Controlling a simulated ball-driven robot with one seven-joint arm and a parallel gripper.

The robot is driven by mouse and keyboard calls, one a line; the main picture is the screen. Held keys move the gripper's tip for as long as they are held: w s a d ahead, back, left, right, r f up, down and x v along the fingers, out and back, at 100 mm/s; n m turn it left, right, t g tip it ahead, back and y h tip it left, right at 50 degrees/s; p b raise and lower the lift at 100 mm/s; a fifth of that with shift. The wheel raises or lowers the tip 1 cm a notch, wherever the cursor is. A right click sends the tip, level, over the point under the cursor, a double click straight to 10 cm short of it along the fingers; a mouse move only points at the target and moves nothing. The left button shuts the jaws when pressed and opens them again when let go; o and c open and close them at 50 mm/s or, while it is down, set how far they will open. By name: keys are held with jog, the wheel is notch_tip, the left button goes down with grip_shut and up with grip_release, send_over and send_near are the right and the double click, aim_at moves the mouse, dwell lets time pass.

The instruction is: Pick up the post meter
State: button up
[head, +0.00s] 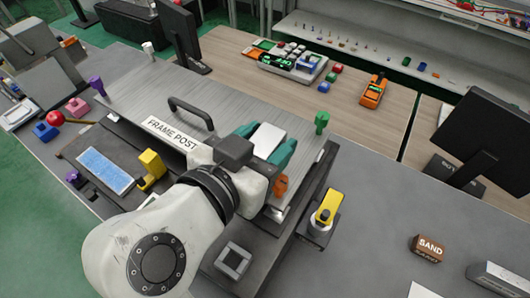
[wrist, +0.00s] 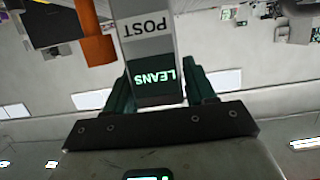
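The post meter (wrist: 157,75) is a grey box with a POST label and a dark screen with lit green letters, LEANS. It stands between the teal fingers of my gripper (wrist: 159,90) in the wrist view, a finger against each side. In the head view, my gripper (head: 266,143) is at the right end of the grey plate, and the meter's pale back (head: 270,139) shows between its fingers. The meter's lower part is hidden there by my gripper and arm.
The grey plate bears a black handle (head: 191,108) and a FRAME POST label (head: 172,134). A green knob (head: 321,122) is close right of my gripper, with an orange part (head: 281,186) just below. A yellow lever (head: 327,208) stands further right. The bench at right is mostly clear.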

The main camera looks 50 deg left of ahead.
jog(key=c, duration=0.9)
grip_shut()
jog(key=shift+r, duration=0.15)
